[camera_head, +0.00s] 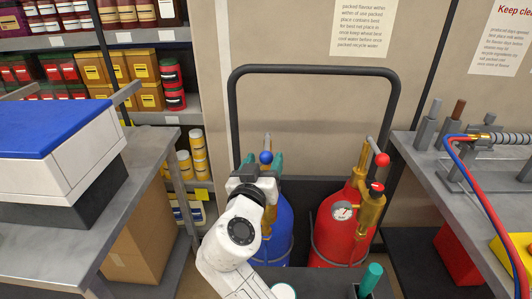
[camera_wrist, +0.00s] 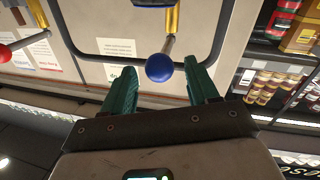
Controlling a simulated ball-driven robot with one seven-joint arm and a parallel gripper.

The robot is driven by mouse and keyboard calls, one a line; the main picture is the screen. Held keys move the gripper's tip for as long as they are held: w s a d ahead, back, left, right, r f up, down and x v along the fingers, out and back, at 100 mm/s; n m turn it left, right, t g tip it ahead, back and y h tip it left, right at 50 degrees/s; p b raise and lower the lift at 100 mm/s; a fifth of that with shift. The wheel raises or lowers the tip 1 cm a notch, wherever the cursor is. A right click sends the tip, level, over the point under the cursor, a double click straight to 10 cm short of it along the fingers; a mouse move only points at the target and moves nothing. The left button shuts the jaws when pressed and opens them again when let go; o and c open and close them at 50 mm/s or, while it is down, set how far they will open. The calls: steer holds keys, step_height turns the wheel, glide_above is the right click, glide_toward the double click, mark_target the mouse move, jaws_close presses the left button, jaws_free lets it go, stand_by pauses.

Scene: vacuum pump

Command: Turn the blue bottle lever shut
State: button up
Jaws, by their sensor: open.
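The blue bottle (camera_head: 282,228) stands upright, partly hidden behind my arm in the head view. Its lever is a short grey rod ending in a blue ball knob (camera_head: 266,157). The knob also shows in the wrist view (camera_wrist: 159,67), with the rod running up to a brass valve stem (camera_wrist: 172,18). My gripper (camera_head: 264,162) is at the top of the blue bottle. Its two green fingers are apart. In the wrist view (camera_wrist: 160,72) the knob appears between the fingertips, with a visible gap on each side. My wrist hides most of the blue bottle's valve.
A red bottle (camera_head: 335,228) with a gauge and a red-knobbed lever (camera_head: 382,160) stands close on the right. A black tubular frame (camera_head: 315,69) arches behind both bottles. A grey bench (camera_head: 430,150) is at right, another table (camera_head: 75,243) at left.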

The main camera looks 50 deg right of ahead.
mark_target(267, 148)
steer(key=shift+x, duration=1.25)
steer(key=shift+c, duration=0.2)
jaws_close()
